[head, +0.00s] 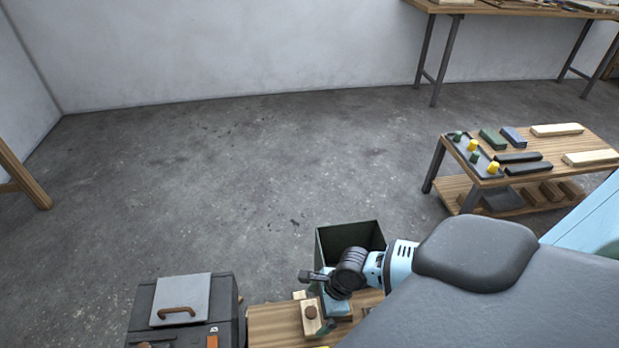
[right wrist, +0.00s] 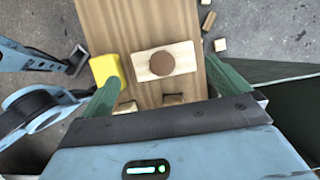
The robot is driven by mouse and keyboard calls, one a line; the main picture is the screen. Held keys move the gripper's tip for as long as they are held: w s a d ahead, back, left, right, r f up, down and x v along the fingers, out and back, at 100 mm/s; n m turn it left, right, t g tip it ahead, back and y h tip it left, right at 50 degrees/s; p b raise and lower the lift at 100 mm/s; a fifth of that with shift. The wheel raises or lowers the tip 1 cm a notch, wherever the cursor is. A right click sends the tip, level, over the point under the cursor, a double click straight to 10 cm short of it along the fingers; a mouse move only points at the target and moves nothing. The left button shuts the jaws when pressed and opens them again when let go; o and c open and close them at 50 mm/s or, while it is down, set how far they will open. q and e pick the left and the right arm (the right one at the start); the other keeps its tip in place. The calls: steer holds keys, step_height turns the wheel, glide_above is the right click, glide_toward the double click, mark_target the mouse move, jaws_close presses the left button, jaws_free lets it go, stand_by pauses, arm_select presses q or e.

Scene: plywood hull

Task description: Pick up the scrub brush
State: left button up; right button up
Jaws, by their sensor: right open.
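A pale wooden block with a round brown knob, which looks like the scrub brush (head: 311,315), lies on the near wooden bench, left of my right gripper. It also shows in the right wrist view (right wrist: 148,66), ahead of the jaws and apart from them. My right gripper (right wrist: 165,78) is open, with its two green fingers spread and nothing between them. In the head view my right gripper (head: 331,318) hangs low over the bench, its fingers partly hidden by its own body. The underside of the brush is hidden. My left gripper is not seen in the head view.
A dark green open bin (head: 351,238) stands just behind the gripper. A black toolbox (head: 143,300) with a grey lid is to the left. A yellow block (right wrist: 106,69) and small wood pieces are near the brush. A low table (head: 548,144) stands farther right.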

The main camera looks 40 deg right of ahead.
mark_target(313, 311)
steer(key=b+x, duration=0.1)
steer(key=x, duration=0.3)
steer(key=shift+w+a+f+b, duration=0.15)
steer(key=shift+w+f+b, duration=0.15)
steer(key=shift+f+b, duration=0.05)
steer(key=shift+w+a+f, duration=0.1)
steer(key=shift+f, duration=0.25)
steer(key=shift+a+f, duration=0.1)
steer(key=shift+f, duration=0.05)
steer(key=c, duration=0.7)
steer(key=shift+c, duration=0.9)
step_height(313, 311, up, 9)
steer(key=p, duration=0.2)
steer(key=shift+w+p, duration=0.1)
steer(key=shift+p, duration=0.3)
steer(key=shift+r, duration=0.55)
